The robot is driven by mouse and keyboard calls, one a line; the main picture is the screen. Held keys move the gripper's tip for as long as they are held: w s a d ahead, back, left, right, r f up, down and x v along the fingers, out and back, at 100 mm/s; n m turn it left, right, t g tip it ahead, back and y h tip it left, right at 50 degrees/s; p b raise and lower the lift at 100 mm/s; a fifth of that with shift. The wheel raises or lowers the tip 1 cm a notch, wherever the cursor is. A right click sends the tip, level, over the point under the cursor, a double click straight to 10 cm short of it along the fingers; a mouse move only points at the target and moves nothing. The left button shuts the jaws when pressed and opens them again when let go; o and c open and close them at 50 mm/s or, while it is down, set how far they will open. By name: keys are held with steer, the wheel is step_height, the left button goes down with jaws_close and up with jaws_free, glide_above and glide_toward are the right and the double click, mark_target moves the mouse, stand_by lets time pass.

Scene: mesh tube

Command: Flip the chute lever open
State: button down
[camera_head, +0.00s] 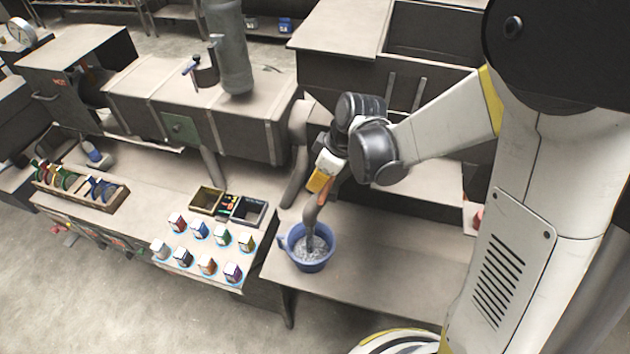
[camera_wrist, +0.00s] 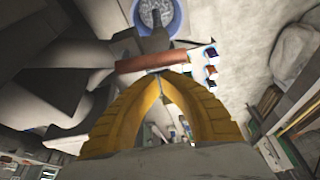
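The chute spout (camera_head: 312,212) is a grey bent pipe that ends over a blue cup. A reddish-brown bar, which looks like the chute lever (camera_wrist: 150,62), lies across the spout in the wrist view. In the head view the lever (camera_head: 328,190) shows only in part beside my gripper. My gripper (camera_head: 318,184) has yellow fingers and is just above the spout. In the wrist view its fingertips (camera_wrist: 160,73) meet right at the lever's near side. I cannot tell whether they touch it. Nothing shows between the fingers.
The blue cup (camera_head: 308,256) stands under the spout on the bench (camera_head: 390,260) and holds greyish contents. It also shows in the wrist view (camera_wrist: 176,20). Several small boxes (camera_head: 208,265) and open trays (camera_head: 207,200) are to the left. The bench right of the cup is clear.

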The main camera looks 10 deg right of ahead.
steer(key=shift+s+d+f+b, duration=0.1)
steer(key=shift+s+d+b, duration=0.35)
steer(key=shift+d+b, duration=0.1)
steer(key=shift+w+a, duration=0.1)
steer(key=shift+w, duration=0.05)
